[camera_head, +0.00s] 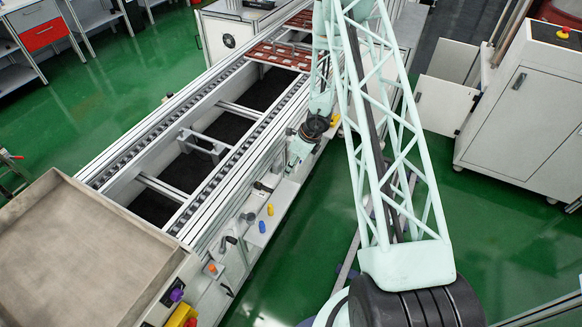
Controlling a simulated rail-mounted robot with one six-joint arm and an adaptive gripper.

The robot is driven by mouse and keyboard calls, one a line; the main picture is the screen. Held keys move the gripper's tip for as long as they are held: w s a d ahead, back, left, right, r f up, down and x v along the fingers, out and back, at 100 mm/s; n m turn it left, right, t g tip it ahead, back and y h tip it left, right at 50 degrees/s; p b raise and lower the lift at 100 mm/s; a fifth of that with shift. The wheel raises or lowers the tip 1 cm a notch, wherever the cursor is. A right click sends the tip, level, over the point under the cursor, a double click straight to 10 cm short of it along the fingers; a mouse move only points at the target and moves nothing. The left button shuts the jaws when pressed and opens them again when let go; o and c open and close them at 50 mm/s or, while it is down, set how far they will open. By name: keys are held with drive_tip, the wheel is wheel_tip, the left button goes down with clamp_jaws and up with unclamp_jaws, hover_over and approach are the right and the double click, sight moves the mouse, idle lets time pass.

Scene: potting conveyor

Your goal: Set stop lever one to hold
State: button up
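Several small levers and knobs sit along the right side of the conveyor (230,140). They include a black lever (263,187), a yellow knob (270,209), a blue knob (262,227), an orange knob (211,268) and a purple knob (177,293). I cannot read any labels, so I cannot tell which is stop lever one or how it is set. My gripper (297,150) hangs beside the conveyor's right side, above and right of the black lever. It is small and partly hidden by my wrist, and its fingers cannot be made out.
A large grey tray (80,262) stands at the conveyor's near left end. A reddish-brown tray (282,55) lies on the far part of the conveyor. A white cabinet (520,110) stands at the right.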

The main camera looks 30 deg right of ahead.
drive_tip(key=shift+r, duration=0.15)
drive_tip(key=v, duration=1.1)
drive_tip(key=shift+r, duration=0.3)
drive_tip(key=shift+s, duration=0.15)
drive_tip(key=shift+r, duration=0.1)
idle(0.5)
